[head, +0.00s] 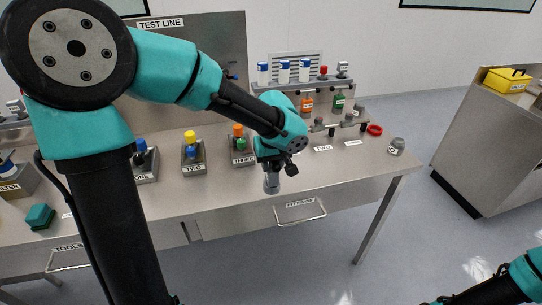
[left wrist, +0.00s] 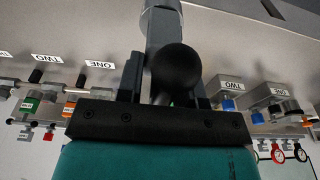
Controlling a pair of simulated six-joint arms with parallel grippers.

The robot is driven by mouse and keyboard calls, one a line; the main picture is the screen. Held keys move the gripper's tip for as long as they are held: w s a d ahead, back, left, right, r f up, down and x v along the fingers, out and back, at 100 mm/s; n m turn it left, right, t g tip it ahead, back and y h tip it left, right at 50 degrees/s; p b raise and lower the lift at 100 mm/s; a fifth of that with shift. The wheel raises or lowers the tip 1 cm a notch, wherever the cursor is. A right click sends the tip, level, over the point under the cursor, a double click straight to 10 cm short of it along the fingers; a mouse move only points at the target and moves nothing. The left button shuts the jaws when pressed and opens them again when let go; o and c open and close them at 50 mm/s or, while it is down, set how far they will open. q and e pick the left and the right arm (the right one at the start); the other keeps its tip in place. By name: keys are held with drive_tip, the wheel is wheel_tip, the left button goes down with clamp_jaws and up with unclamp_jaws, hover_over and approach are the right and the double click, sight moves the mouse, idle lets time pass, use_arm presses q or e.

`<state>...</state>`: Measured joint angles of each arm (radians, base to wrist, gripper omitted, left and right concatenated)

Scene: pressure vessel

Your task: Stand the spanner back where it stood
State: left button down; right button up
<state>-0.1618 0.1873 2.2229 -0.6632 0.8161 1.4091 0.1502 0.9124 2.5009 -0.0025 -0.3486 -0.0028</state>
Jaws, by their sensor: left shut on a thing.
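My left gripper (head: 272,164) is over the front part of the bench, right of the block labelled THREE. It is shut on a grey, round-ended thing with a dark shaft, which I take to be the spanner (head: 271,184); its grey end points down near the bench's front edge. In the left wrist view the fingers (left wrist: 164,72) close around it, and the spanner (left wrist: 163,28) shows as a grey cylinder beyond a black ball. I cannot tell whether its lower end touches anything. My right gripper is out of view; only part of my right arm shows at the lower right.
Valve blocks TWO (head: 193,160) and THREE (head: 241,152) stand left of the gripper. A rack with bottles (head: 306,103) stands behind. A red ring (head: 375,130) and a small jar (head: 396,146) are at the right. A green block (head: 40,216) lies far left.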

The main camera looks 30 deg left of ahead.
use_arm(q)
drive_tip(key=w+a, duration=0.4)
drive_tip(key=w, duration=0.3)
drive_tip(key=shift+a+f, duration=0.15)
drive_tip(key=shift+f, duration=0.2)
drive_tip(key=shift+w+a+f, duration=0.15)
drive_tip(key=shift+w+f, duration=0.05)
drive_tip(key=shift+f, duration=0.7)
drive_tip(key=shift+w+a+f, duration=0.1)
drive_tip(key=shift+w+f, duration=0.05)
drive_tip(key=shift+f, duration=0.75)
drive_tip(key=shift+f, duration=0.1)
drive_tip(key=c, duration=0.8)
unclamp_jaws()
